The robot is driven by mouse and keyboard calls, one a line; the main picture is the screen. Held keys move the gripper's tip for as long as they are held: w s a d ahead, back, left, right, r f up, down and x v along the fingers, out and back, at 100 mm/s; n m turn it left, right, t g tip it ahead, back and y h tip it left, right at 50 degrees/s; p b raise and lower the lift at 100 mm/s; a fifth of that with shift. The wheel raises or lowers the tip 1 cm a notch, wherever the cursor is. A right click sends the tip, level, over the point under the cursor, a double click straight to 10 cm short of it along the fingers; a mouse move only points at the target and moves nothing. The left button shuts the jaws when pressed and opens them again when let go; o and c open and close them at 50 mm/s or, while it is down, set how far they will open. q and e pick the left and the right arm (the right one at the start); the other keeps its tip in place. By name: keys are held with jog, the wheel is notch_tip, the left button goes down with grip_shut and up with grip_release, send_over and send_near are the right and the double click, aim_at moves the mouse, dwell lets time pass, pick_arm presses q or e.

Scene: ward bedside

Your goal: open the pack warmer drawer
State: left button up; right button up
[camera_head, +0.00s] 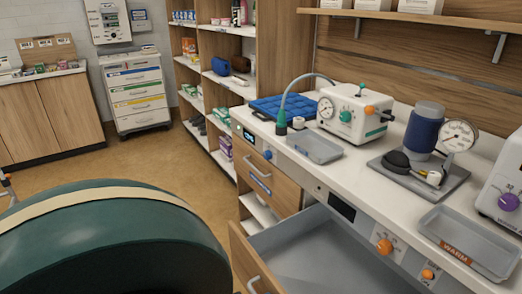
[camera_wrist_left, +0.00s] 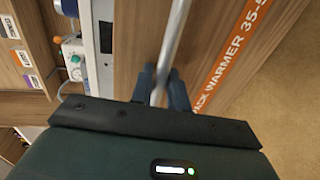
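The pack warmer drawer stands pulled out in the head view, with its grey inside (camera_head: 325,255) empty where it shows. Its wooden front (camera_head: 240,258) carries a silver bar handle (camera_head: 253,284). In the left wrist view the wooden front (camera_wrist_left: 215,40) bears an orange "PACK WARMER" label (camera_wrist_left: 235,55). My left gripper (camera_wrist_left: 163,90) has its dark blue fingers on both sides of the handle bar (camera_wrist_left: 176,35) and looks shut on it. The left gripper is hidden in the head view. My right gripper is not in view.
The counter (camera_head: 340,170) above holds a blue rack (camera_head: 285,105), a grey tray (camera_head: 314,148), a white device (camera_head: 352,115) and a "WARM" tray (camera_head: 470,240). A closed drawer (camera_head: 265,180) is farther along. Floor (camera_head: 150,170) is clear at the left.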

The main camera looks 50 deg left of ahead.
pick_arm(q)
jog(key=shift+s, duration=0.1)
jog(key=v, duration=1.3)
jog(key=shift+d, duration=0.15)
